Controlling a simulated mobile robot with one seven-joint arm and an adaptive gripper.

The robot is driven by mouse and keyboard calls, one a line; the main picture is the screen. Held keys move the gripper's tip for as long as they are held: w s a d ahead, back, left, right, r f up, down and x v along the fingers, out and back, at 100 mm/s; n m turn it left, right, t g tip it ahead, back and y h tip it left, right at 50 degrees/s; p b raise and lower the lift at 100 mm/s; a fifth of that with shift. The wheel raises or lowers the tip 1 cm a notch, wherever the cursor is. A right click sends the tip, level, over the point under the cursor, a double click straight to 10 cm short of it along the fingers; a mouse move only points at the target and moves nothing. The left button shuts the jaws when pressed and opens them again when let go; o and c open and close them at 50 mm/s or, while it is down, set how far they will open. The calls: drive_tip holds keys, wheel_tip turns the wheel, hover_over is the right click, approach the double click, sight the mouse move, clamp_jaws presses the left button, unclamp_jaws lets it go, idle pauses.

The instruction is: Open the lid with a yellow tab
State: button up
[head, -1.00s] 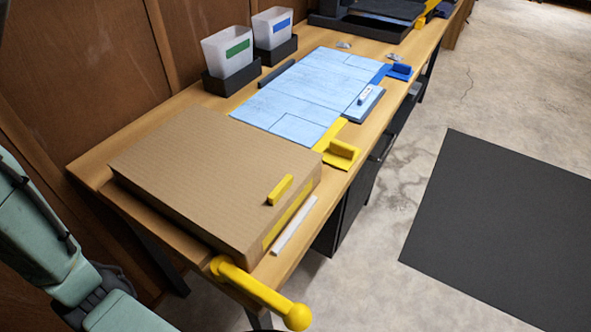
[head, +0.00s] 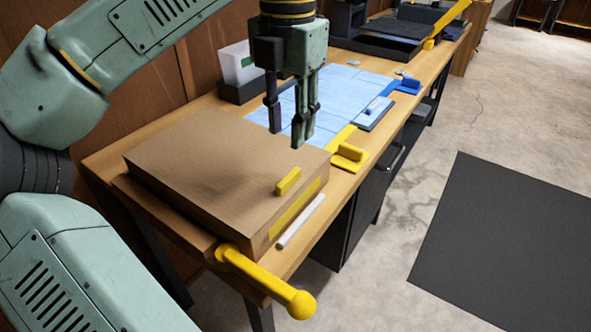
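The brown cardboard box (head: 215,165) stands at the near end of the wooden bench, and its flat lid looks closed. A yellow tab (head: 288,181) sits on the lid near its front right edge. A yellow strip (head: 296,208) runs along the front face below it. My gripper (head: 286,138) points down above the far right part of the box, behind the tab and apart from it. Its fingers are spread with nothing between them. How high it hangs above the lid is hard to tell.
A yellow bar with a ball end (head: 270,283) sticks out from the bench's near end. A white strip (head: 300,222) lies before the box. A yellow block (head: 349,157), blue sheets (head: 345,82) and a white bin (head: 240,66) are beyond.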

sight(290, 176)
wheel_tip(290, 176, down, 9)
drive_tip(key=shift+f, duration=0.2)
idle(0.3)
clamp_jaws()
idle(0.7)
